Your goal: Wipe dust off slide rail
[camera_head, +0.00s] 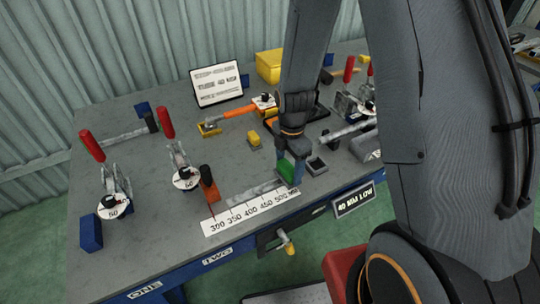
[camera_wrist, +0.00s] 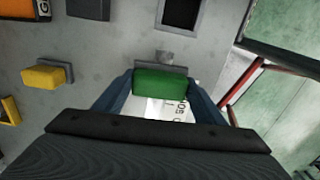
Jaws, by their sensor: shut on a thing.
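My gripper (camera_head: 294,168) is shut on a green block (camera_head: 285,171). In the wrist view the green block (camera_wrist: 160,84) sits between my two blue fingers (camera_wrist: 160,90). The slide rail (camera_head: 250,191) is a short grey metal bar lying behind a white scale (camera_head: 252,210) marked 300 to 500. The block is at the right end of the rail. Whether it touches the rail I cannot tell. Part of the scale (camera_wrist: 166,110) shows below the block in the wrist view. Dust cannot be made out at this size.
An orange block with a pointer (camera_head: 209,186) stands at the rail's left end. A small grey tray (camera_head: 316,166) is right of the gripper. A yellow block (camera_head: 254,140) lies behind. Red-handled clamps (camera_head: 183,165) stand to the left. A yellow-ended handle (camera_head: 287,243) projects from the table front.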

